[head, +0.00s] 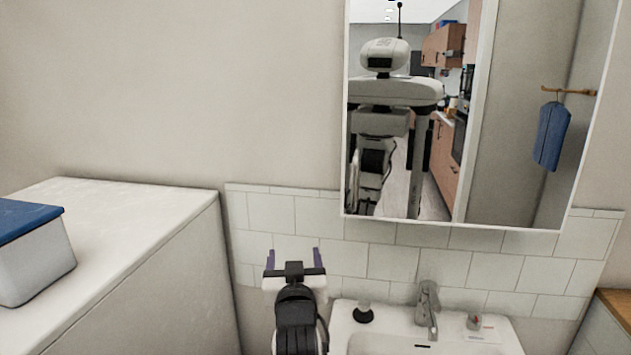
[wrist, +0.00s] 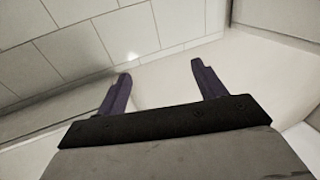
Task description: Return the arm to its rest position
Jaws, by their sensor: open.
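My gripper (head: 294,258) is in front of the tiled wall, between the white cabinet on the left and the sink. Its two purple fingers are apart, with nothing between them. In the wrist view my gripper (wrist: 158,85) is also open and empty, with tiles and a pale surface beyond it. My arm reaches up from the bottom edge of the head view, and its lower part is out of view.
A white sink (head: 380,335) with a tap (head: 428,305) is right of my gripper. A black-based object (head: 363,313) stands on its rim. A mirror (head: 520,120) hangs above. A blue-lidded box (head: 35,255) sits on the white cabinet (head: 130,215).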

